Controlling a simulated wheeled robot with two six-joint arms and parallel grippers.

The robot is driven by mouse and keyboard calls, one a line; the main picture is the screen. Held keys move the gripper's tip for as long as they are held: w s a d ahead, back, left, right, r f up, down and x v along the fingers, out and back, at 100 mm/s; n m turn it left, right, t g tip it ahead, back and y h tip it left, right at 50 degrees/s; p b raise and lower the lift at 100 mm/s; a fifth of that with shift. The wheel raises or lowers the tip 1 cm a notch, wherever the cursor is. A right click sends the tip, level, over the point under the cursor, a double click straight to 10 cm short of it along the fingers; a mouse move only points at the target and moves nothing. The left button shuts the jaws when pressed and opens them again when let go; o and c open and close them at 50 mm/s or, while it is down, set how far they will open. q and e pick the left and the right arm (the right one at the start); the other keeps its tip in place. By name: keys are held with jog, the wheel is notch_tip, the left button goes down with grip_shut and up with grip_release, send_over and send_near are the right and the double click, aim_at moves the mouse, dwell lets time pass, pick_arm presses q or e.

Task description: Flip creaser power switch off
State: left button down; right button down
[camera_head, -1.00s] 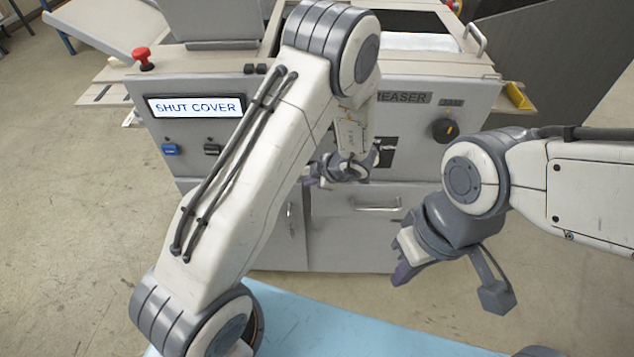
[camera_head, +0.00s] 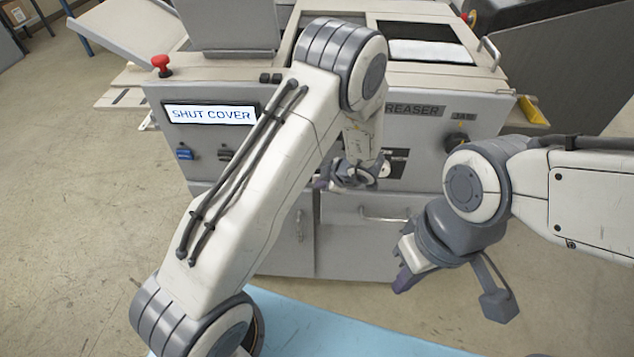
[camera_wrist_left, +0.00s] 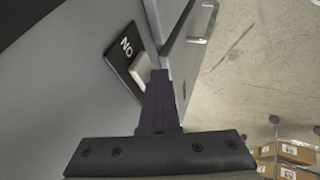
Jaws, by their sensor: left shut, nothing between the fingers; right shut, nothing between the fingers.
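The creaser (camera_head: 290,130) is a grey machine with a lit "SHUT COVER" display (camera_head: 212,114). In the left wrist view, a black switch plate (camera_wrist_left: 122,62) with white lettering carries a pale rocker switch (camera_wrist_left: 143,67). My left gripper (camera_wrist_left: 160,74) is shut and empty, its dark fingertips overlapping the rocker's edge; I cannot tell whether they touch. In the head view, my left gripper (camera_head: 352,173) is at the machine's front, close to a black panel (camera_head: 397,160) it partly hides. My right gripper (camera_head: 402,280) is shut and empty, apart from the machine.
A red button (camera_head: 161,63) stands on the creaser's top left. A dark knob (camera_head: 456,141) is partly behind my right arm. A drawer handle (camera_head: 384,216) juts out below the panel. A blue surface (camera_head: 330,325) lies in front.

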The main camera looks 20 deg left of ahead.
pick_arm(q)
jog(key=shift+w+d+r+p, duration=0.1)
jog(key=shift+w+d+p, duration=0.35)
jog(key=shift+d+p, duration=0.25)
pick_arm(e)
jog(key=shift+a+r, duration=0.15)
jog(key=shift+r, duration=0.5)
pick_arm(q)
jog(key=s+d+r, duration=0.6)
jog(key=s+r, duration=0.1)
jog(key=shift+d+r, duration=0.25)
jog(key=shift+r, duration=0.15)
pick_arm(e)
jog(key=shift+s+r, duration=0.1)
jog(key=shift+s, duration=0.5)
